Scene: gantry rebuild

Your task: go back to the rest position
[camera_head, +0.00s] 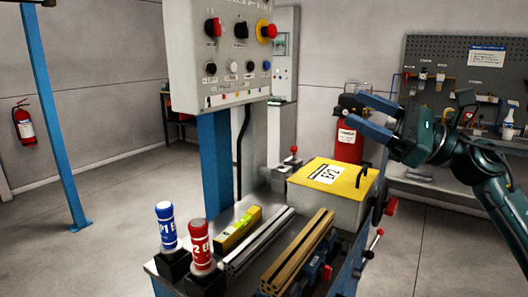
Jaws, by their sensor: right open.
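My right gripper (377,117) is at the upper right, with its arm coming in from the right edge. Its two blue-grey fingers point left and stand apart, with nothing held between them. It hangs in the air above and to the right of the yellow-topped box (340,178) marked EP2. My left gripper is not in view.
A control panel (225,50) with knobs stands on a blue post. The bench holds a blue-capped cylinder (166,225), a red one (200,244), a yellow level (238,230) and metal rails. A tool pegboard (455,65) is at the back right.

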